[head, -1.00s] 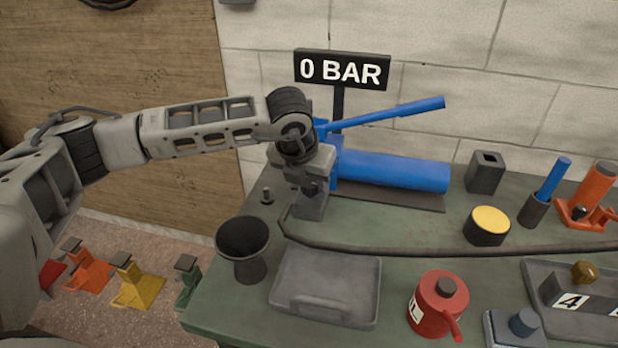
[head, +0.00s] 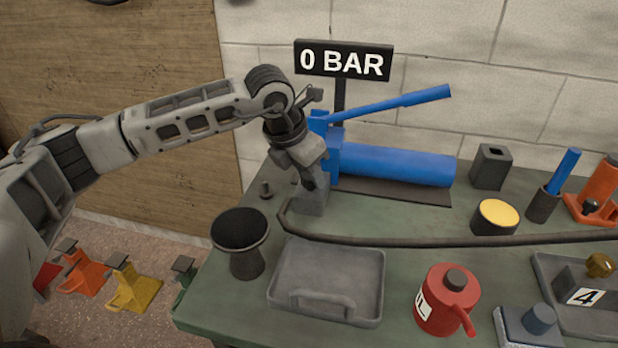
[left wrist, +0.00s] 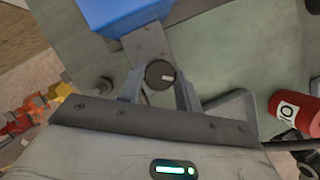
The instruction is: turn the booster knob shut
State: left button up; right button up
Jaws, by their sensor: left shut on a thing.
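The booster is a blue cylinder (head: 395,166) with a long blue lever (head: 390,104), on a dark base plate at the back of the bench. The booster knob (left wrist: 160,74) is a dark round cap with a pale mark, on a grey block (head: 308,202) at the booster's left end. My left gripper (head: 313,183) comes down on it from above. In the left wrist view the left gripper (left wrist: 160,86) has one finger on each side of the knob and is shut on it. In the head view the gripper hides the knob. My right gripper is not in view.
A sign (head: 343,61) behind reads 0 BAR. A dark hose (head: 400,241) crosses the bench. In front are a dark funnel-shaped cup (head: 240,235), a grey tray (head: 330,313) and a red oil can (head: 440,300). A yellow-topped tin (head: 496,217) stands right.

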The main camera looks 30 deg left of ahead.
pick_arm(q)
jog(key=m+h, duration=0.1)
jog(key=m, duration=0.1)
jog(key=m+g+b, duration=0.1)
jog(key=m, duration=0.2)
jog(key=shift+w+a+m+h, duration=0.15)
jog(key=shift+m+h, duration=0.15)
jog(key=shift+h, duration=0.1)
jog(key=m+g, duration=0.1)
jog(key=m, duration=0.1)
jog(key=m+g+h, duration=0.1)
jog(key=m, duration=0.2)
jog(key=shift+w+r, duration=0.1)
jog(key=shift+m, duration=0.3)
jog(key=o, duration=1)
jog(key=shift+c, duration=0.2)
jog(key=v, duration=1.6)
